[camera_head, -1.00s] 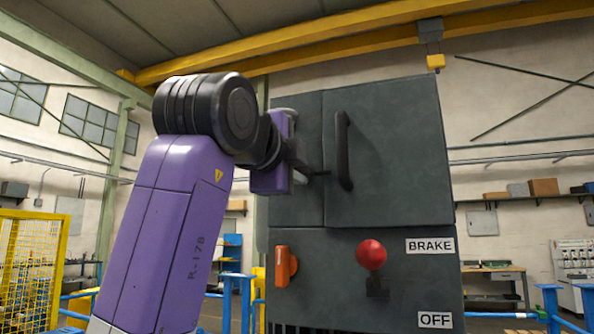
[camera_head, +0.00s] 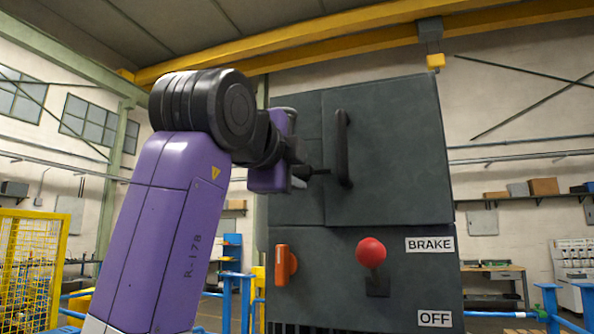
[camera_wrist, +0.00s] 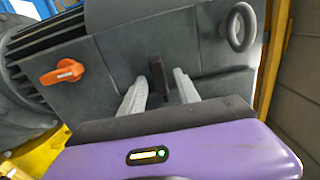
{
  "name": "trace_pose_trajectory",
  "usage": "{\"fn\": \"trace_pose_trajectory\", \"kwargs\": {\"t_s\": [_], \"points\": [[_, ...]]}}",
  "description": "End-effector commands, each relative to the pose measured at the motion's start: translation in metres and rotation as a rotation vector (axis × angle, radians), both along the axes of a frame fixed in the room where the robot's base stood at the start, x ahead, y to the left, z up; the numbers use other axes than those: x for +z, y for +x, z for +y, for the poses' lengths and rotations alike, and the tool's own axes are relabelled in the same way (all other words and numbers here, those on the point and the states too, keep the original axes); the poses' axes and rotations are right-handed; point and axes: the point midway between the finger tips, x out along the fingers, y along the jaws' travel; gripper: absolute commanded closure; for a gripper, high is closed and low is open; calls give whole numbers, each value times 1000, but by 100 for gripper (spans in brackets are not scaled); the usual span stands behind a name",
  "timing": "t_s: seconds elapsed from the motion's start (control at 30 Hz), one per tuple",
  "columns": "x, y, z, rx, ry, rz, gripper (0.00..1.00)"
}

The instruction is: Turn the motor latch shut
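The motor latch appears as a small dark lever (camera_wrist: 158,80) standing out from the grey housing in the wrist view. My gripper (camera_wrist: 161,86) has its two pale fingers apart, one on each side of the lever, with visible gaps; I see no clear contact. In the head view my gripper (camera_head: 297,172) is at the left part of the dark grey cabinet, left of the black door handle (camera_head: 343,150). The fingers are partly hidden by the purple hand there.
An orange switch (camera_head: 285,265) and a red-balled brake lever (camera_head: 371,253) sit on the lower cabinet front. In the wrist view an orange handle (camera_wrist: 62,72) lies left of the fingers and a grey ring (camera_wrist: 240,27) to the upper right.

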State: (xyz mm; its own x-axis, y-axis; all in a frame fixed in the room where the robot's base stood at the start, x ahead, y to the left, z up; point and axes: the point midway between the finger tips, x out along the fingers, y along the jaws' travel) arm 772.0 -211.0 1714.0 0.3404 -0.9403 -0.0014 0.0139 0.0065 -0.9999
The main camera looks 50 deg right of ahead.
Motion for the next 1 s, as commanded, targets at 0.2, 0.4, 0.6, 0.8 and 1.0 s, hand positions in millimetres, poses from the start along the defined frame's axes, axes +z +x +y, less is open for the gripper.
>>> {"fn": "trace_pose_trajectory", "kwargs": {"t_s": [0.2, 0.4, 0.6, 0.8, 1.0], "points": [[-3, -10, 31, 4, -2, -2, 62], [-2, -21, 59, 2, -1, -1, 62], [-1, -25, 70, 1, 0, 0, 62], [0, -25, 70, 1, 1, 0, 62], [0, -25, 70, 1, 0, 0, 62]]}}
